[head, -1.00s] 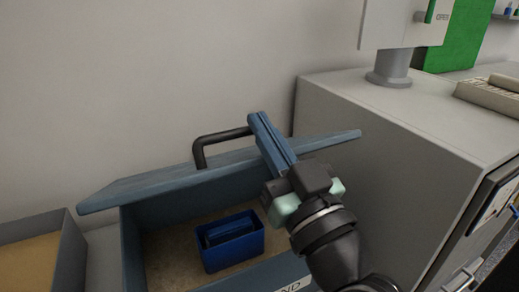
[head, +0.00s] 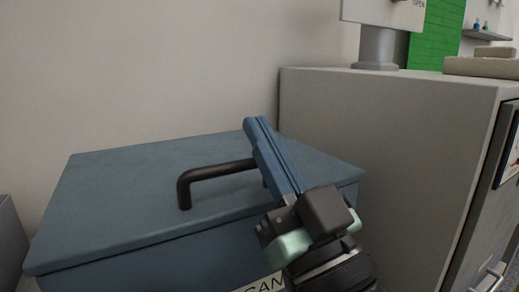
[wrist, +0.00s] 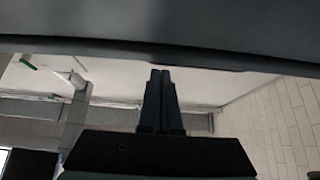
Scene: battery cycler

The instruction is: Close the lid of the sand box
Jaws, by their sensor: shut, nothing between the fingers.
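The blue sand box lid (head: 120,185) lies down over the box in the head view, and no opening shows between lid and box. The box front (head: 190,268) shows below the lid's edge, with a partly hidden white label. A dark bar handle (head: 215,172) stands on the lid. My gripper (head: 254,124) is shut and empty, its blue fingers slanting across the lid's right side and hiding the handle's right end. I cannot tell whether they touch. In the wrist view my closed fingers (wrist: 160,74) point towards a dark surface, likely the lid (wrist: 160,25).
A grey cabinet (head: 390,140) stands close on the right, with a post and panel (head: 378,48) on top. A wall is behind the box. A grey container edge (head: 8,245) shows at the far left.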

